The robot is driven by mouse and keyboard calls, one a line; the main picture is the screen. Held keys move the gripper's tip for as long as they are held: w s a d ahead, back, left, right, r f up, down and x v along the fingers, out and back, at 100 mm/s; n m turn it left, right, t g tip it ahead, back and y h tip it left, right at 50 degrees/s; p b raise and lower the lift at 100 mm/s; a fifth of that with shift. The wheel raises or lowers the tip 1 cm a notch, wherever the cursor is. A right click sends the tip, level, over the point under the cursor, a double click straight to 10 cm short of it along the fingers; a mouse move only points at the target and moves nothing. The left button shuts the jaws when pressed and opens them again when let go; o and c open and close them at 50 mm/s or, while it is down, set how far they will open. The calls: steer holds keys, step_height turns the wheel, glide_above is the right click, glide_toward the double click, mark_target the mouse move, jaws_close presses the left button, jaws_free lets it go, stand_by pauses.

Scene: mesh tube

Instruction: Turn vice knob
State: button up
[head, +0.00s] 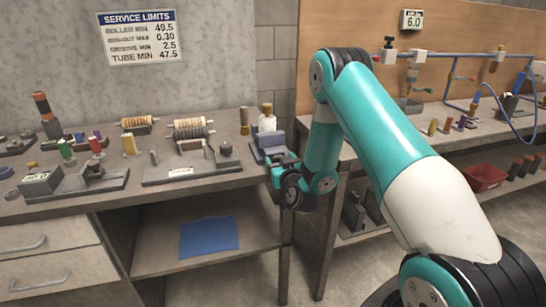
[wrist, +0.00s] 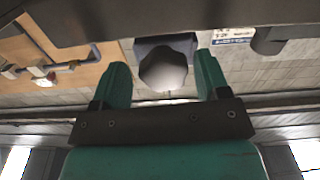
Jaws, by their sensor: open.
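The vice (head: 258,146) is a small blue-grey block at the right end of the left bench in the head view. Its knob (wrist: 163,72) is grey and lobed, and shows in the wrist view between my two teal fingers. A dark blue-grey part of the vice (wrist: 150,42) shows behind the knob. My gripper (wrist: 161,62) is open, with a visible gap between each finger and the knob. In the head view my gripper (head: 277,170) is at the bench's front edge, just in front of the vice, and hides the knob there.
A pale bottle-like piece (head: 267,121) with a brass top stands by the vice. The right bench (head: 440,136) holds tubing and valves. A blue mat (head: 209,237) lies on the lower shelf.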

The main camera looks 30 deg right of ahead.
steer(key=shift+w, duration=0.35)
steer(key=shift+a, duration=0.1)
steer(key=c, duration=0.9)
steer(key=shift+f+m+b, duration=0.15)
steer(key=shift+m+b, duration=0.5)
steer(key=shift+m, duration=0.45)
steer(key=shift+c, duration=0.2)
steer(key=m, duration=0.3)
steer(key=shift+b, duration=0.4)
steer(key=o, duration=0.9)
